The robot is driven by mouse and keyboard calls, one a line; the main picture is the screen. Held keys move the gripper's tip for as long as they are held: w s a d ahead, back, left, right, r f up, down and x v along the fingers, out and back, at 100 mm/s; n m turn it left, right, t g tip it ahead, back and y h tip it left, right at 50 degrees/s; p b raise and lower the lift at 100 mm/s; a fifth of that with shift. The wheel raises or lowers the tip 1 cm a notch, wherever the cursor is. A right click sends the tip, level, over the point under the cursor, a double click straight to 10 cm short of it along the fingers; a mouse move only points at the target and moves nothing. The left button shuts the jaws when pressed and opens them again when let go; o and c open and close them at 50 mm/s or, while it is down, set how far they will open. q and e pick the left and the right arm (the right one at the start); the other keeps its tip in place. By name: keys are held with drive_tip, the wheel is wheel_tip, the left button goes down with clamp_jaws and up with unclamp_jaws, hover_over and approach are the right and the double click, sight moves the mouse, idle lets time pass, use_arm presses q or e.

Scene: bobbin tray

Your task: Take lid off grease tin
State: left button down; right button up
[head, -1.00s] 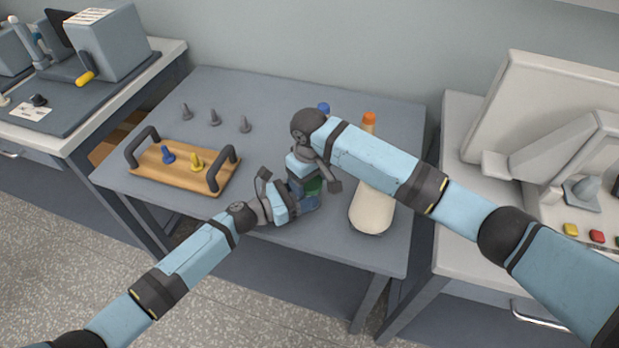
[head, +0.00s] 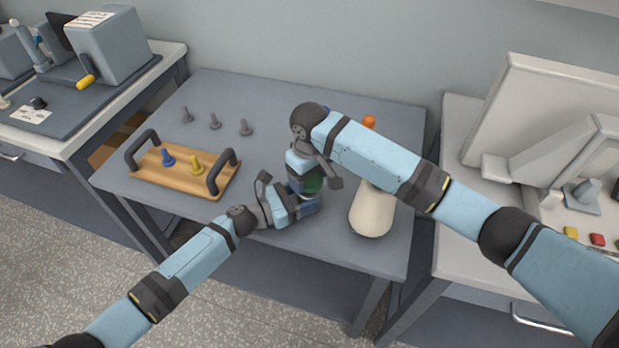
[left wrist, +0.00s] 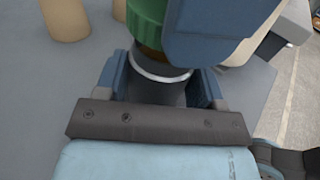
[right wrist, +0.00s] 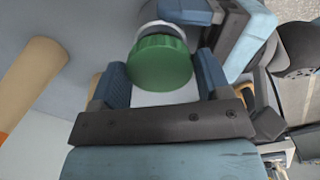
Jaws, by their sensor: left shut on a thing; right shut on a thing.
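The grease tin (left wrist: 155,88) is a dark cylinder with a bright metal ring near its top. My left gripper (head: 308,203) is shut around its body, with one finger on each side in the left wrist view. The green ribbed lid (right wrist: 160,62) is between the fingers of my right gripper (right wrist: 162,82), which is shut on it. The lid also shows in the left wrist view (left wrist: 146,22), above the tin's ring. A brown band (left wrist: 150,54) shows between lid and ring. In the head view my right gripper (head: 313,178) partly hides the lid and tin.
A wooden tray (head: 205,182) with black handles holds a blue peg (head: 168,157) and a yellow peg (head: 196,163). A cream cone (head: 371,213) stands right of the tin, near an orange-topped thing (head: 369,122) partly behind my right arm.

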sight(310, 180)
drive_tip(key=shift+r, duration=0.1)
drive_tip(key=shift+r, duration=1.95)
use_arm(q)
drive_tip(key=shift+c, duration=0.8)
unclamp_jaws()
drive_tip(key=b+v, duration=0.1)
drive_tip(key=v, duration=1)
drive_tip(key=shift+s+a, duration=0.1)
drive_tip(key=shift+a, duration=0.2)
use_arm(e)
drive_tip(key=shift+f, duration=0.45)
use_arm(q)
drive_tip(key=shift+s+a, duration=0.2)
drive_tip(key=shift+s, duration=0.05)
use_arm(e)
drive_tip(key=shift+s, duration=0.15)
